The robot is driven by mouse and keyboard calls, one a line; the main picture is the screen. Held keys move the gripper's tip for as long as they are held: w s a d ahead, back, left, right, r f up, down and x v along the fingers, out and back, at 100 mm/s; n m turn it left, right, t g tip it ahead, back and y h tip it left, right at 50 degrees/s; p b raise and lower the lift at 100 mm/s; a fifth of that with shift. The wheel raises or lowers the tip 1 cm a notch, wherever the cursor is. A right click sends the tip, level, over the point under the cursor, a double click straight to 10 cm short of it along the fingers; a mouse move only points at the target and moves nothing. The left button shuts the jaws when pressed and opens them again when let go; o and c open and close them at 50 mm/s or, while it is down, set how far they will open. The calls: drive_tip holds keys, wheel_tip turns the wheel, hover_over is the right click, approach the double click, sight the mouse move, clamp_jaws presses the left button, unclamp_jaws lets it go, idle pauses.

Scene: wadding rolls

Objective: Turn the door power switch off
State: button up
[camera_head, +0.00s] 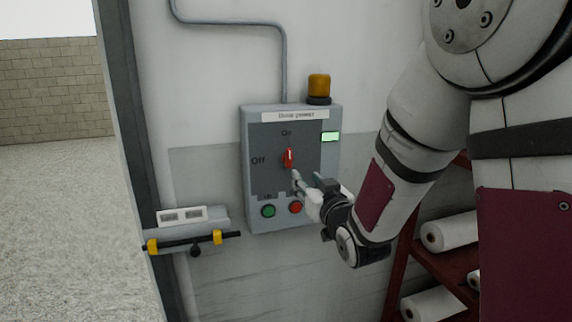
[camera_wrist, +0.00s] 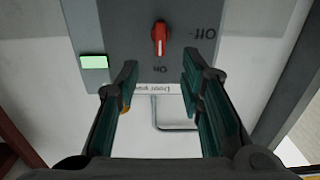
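The door power switch is a red rotary knob (camera_head: 289,158) on a grey wall box (camera_head: 256,187). It stands upright, in line with the "On" label above it; "Off" is to its left. In the wrist view the picture is upside down, and the red knob (camera_wrist: 160,38) shows beyond the fingertips, pointing along the "On" side. My gripper (camera_head: 308,181) is just below and right of the knob in the head view. In the wrist view my gripper (camera_wrist: 160,77) is open, with nothing between its fingers. No contact with the knob shows.
A lit green indicator (camera_head: 331,137) is right of the knob. Green (camera_head: 268,211) and red (camera_head: 295,207) buttons sit below it. An amber lamp (camera_head: 319,87) tops the box. A door latch bar (camera_head: 195,243) is at lower left; a red rack with white rolls (camera_head: 447,233) at right.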

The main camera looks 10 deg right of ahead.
sight(290, 160)
drive_tip(key=w, duration=0.8)
drive_tip(key=w+p, duration=0.1)
drive_tip(key=w, duration=0.4)
drive_tip(key=shift+w+a, duration=0.1)
drive_tip(key=shift+a, duration=0.3)
clamp_jaws()
